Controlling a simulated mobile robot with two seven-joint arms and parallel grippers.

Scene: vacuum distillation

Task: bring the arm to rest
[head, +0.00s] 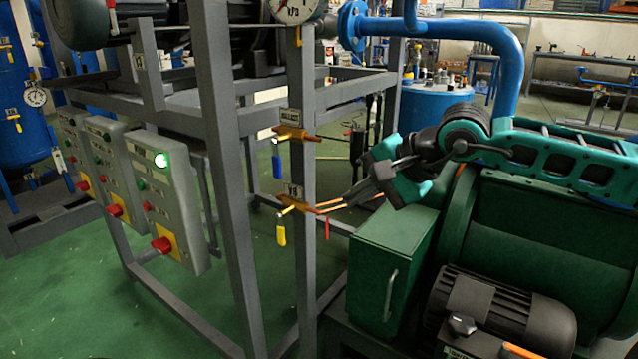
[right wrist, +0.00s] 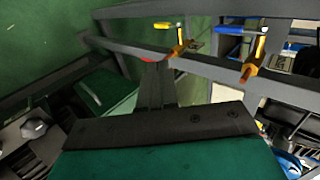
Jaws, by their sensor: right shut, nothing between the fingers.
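My right arm reaches in from the right in the head view, over the green machine. My right gripper (head: 352,196) is shut and empty, its fingers pointing left at the grey frame post. My left gripper is not in view.
Control boxes (head: 165,195) with red knobs, one with a lit green lamp, stand left. The green machine (head: 545,235) and blue pipe (head: 480,32) lie right. Green floor (head: 60,285) is clear at front left.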

